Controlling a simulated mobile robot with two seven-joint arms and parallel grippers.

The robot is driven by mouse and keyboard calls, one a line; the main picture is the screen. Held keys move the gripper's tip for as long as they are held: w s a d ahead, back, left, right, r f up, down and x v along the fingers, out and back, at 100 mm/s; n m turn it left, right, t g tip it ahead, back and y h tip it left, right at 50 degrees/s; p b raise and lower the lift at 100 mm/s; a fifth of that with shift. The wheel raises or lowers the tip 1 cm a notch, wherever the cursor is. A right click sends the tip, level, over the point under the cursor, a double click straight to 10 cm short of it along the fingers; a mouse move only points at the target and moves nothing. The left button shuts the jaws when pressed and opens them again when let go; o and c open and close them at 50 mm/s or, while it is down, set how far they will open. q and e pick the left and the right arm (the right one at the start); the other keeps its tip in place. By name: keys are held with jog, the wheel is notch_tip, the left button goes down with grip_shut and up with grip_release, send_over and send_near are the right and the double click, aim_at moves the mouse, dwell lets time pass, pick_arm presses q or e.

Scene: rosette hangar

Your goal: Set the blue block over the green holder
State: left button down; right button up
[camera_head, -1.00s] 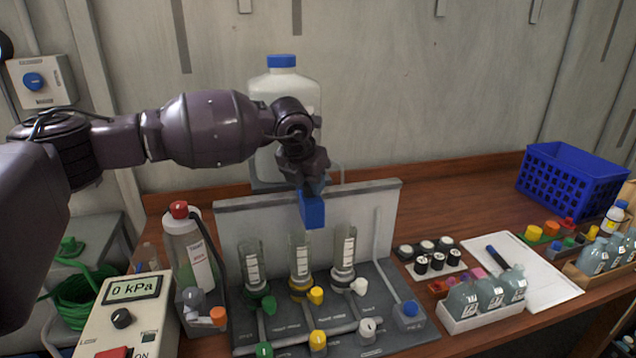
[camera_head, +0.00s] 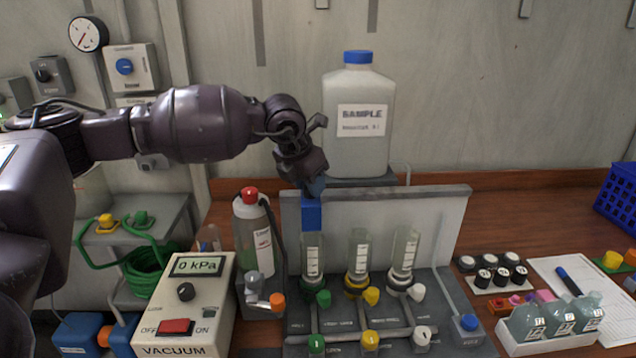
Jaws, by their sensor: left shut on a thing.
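My left gripper (camera_head: 315,187) is shut on the blue block (camera_head: 312,213) and holds it upright in the air in front of the grey back panel. The green holder (camera_head: 313,285), a clear tube with a green tap below, is the leftmost of three on the dark manifold. In the picture the block is just above this tube's top; whether it touches or stands exactly over it in depth, I cannot tell. My right gripper is not in view.
Tubes with yellow (camera_head: 357,262) and white (camera_head: 403,260) taps stand to the right. A red-capped bottle (camera_head: 252,235) stands close on the left, beside the vacuum box (camera_head: 185,300). A large sample jug (camera_head: 358,115) stands behind. A bottle rack (camera_head: 550,340) is at right.

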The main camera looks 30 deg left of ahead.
pick_arm(q)
jog(key=shift+a, duration=0.15)
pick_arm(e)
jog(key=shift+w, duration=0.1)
pick_arm(q)
jog(key=c, duration=1.1)
grip_release()
jog(key=o, duration=0.3)
jog(key=shift+s+a+r, duration=0.1)
jog(key=shift+s+a, duration=0.05)
jog(key=shift+s, duration=0.05)
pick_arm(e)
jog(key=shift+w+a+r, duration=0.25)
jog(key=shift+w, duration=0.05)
pick_arm(q)
jog(key=shift+w, duration=0.1)
jog(key=v, duration=1)
jog(key=shift+r, duration=0.35)
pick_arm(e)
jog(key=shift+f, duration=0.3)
